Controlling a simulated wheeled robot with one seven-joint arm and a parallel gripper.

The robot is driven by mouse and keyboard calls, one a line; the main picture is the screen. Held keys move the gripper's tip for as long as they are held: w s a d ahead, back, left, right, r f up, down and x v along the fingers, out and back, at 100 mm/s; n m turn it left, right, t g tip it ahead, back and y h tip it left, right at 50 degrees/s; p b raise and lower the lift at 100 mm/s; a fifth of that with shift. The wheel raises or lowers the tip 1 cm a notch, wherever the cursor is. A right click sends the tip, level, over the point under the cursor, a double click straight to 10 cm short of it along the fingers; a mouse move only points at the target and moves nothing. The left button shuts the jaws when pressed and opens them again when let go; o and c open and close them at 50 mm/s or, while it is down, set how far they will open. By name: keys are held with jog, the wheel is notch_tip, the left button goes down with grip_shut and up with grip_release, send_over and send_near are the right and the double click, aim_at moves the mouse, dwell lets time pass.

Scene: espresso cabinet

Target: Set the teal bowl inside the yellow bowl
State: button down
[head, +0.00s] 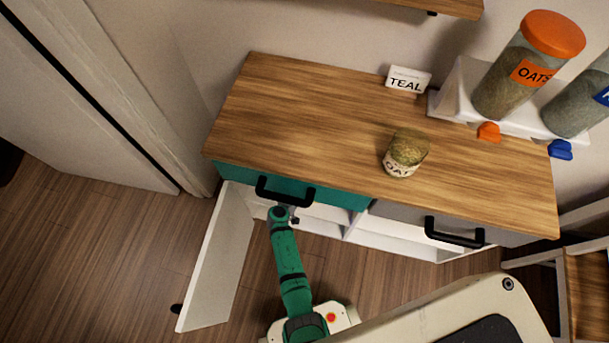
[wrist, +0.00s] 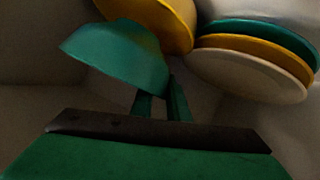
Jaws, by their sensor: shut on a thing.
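The teal bowl (wrist: 115,55) is at the upper left of the wrist view, tilted. My gripper (wrist: 161,97) is shut on its rim at the bowl's lower right edge. The yellow bowl (wrist: 165,15) is at the top of the wrist view, partly behind the teal bowl and cut off by the frame edge. The teal bowl overlaps it in the picture; I cannot tell if they touch. In the head view my arm reaches into the open cabinet under the teal drawer (head: 232,176), and both bowls are hidden there.
In the wrist view a stack of teal, yellow and cream plates (wrist: 245,75) stands close on the right. In the head view a white cabinet door (head: 215,265) hangs open at left. An oats jar (head: 403,155) and a TEAL sign (head: 405,82) stand on the wooden top.

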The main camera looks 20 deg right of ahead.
jog(key=shift+a+f, duration=0.1)
jog(key=shift+f, duration=0.55)
jog(key=c, duration=1.7)
grip_release()
jog(key=shift+s, duration=0.1)
jog(key=shift+o, duration=0.2)
jog(key=shift+r, duration=0.1)
